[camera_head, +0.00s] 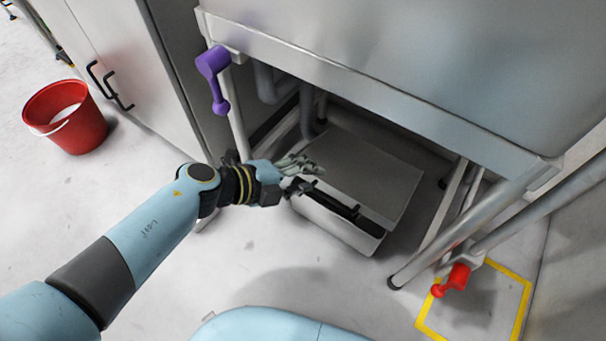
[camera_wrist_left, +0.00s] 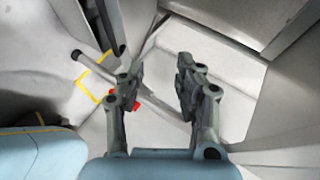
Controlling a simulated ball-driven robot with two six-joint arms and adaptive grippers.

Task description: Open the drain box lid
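The drain box (camera_head: 333,224) sits on the floor under the steel sink unit. Its flat grey lid (camera_head: 372,168) covers most of the top, with a dark strip and black parts along the front edge. My left gripper (camera_head: 306,175) is over the front left part of the box, close to the lid's edge; I cannot tell whether it touches. In the left wrist view the left gripper's two fingers (camera_wrist_left: 158,78) are apart with nothing between them. My right gripper is not in view.
The steel sink unit (camera_head: 400,75) overhangs the box, with legs and pipes around it. A purple valve handle (camera_head: 213,68) hangs at its left corner. A red handle (camera_head: 452,281) is low at right by a yellow floor outline. A red bucket (camera_head: 68,117) stands at left.

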